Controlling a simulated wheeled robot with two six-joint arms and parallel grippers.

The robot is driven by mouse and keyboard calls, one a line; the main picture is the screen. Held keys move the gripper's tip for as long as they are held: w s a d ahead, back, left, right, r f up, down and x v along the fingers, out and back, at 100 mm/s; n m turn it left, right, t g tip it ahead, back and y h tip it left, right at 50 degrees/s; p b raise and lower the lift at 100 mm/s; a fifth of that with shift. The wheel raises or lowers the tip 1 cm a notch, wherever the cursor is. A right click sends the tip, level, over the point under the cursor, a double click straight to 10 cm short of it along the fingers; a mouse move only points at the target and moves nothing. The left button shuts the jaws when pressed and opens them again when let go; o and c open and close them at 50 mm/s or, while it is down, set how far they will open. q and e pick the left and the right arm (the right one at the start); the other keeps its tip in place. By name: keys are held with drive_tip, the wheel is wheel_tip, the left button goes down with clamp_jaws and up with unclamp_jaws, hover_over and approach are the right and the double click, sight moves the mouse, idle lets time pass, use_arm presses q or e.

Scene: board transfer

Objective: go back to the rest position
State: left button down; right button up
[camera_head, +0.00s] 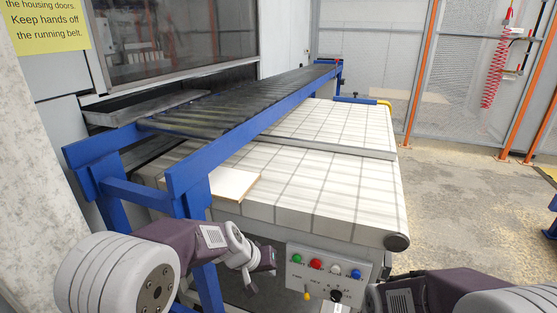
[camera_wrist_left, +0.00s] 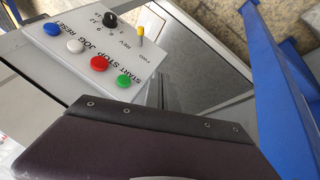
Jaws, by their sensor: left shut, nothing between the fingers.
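My left gripper (camera_head: 262,262) hangs in front of the conveyor's near end, beside the control panel, shut and empty. In the left wrist view a dark, purple-bodied part of it (camera_wrist_left: 150,135) fills the lower left, with the panel beyond. A flat pale board (camera_head: 234,183) with a tan edge lies on the white checked belt (camera_head: 330,190), partly hidden by the blue frame. My right arm shows at the bottom right of the head view; its gripper is out of view.
The control panel (camera_head: 328,275) has coloured buttons and a knob close to my left gripper; it also shows in the left wrist view (camera_wrist_left: 100,50). A blue-framed roller conveyor (camera_head: 235,100) runs along the machine housing. Open floor (camera_head: 470,190) lies to the right, before mesh fencing.

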use_arm(q)
drive_tip(key=s+a+f+g+y, duration=0.2)
drive_tip(key=s+a+f, duration=0.1)
drive_tip(key=s+a, duration=0.6)
drive_tip(key=s+a+f+g+y, duration=0.1)
drive_tip(key=s+a+f+y, duration=0.1)
drive_tip(key=s+a, duration=0.6)
wheel_tip(320, 180, up, 22)
drive_tip(key=s+d+p, duration=0.1)
drive_tip(key=s+p, duration=0.1)
drive_tip(key=p, duration=2)
drive_tip(key=shift+s+d, duration=0.25)
